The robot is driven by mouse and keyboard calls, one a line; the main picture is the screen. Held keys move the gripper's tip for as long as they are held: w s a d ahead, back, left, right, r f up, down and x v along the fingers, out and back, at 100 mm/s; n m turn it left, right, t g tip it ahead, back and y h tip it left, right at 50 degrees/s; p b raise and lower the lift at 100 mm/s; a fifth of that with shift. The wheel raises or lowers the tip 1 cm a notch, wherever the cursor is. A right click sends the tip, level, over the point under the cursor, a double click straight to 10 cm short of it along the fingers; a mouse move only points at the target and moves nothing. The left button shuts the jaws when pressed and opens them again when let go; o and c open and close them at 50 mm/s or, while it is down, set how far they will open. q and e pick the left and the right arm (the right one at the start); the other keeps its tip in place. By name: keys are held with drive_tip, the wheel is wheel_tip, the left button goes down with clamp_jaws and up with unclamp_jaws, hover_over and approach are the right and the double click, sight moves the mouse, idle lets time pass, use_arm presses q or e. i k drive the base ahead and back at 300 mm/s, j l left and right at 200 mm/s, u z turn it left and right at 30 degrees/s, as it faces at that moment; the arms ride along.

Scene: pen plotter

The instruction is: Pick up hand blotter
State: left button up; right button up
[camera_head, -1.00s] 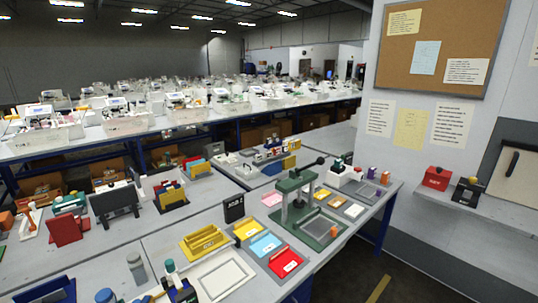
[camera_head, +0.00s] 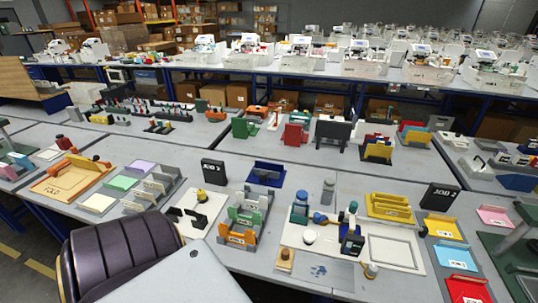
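I cannot tell for certain which piece is the hand blotter. Neither of my grippers shows in the head view.
Black JOB signs (camera_head: 213,172), a blue tray (camera_head: 266,173), a yellow holder (camera_head: 390,207) and a red tray (camera_head: 466,289) crowd the bench. Bare grey bench top shows between them.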

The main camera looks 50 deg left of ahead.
sight(285, 260)
drive_tip(key=u, duration=1.3)
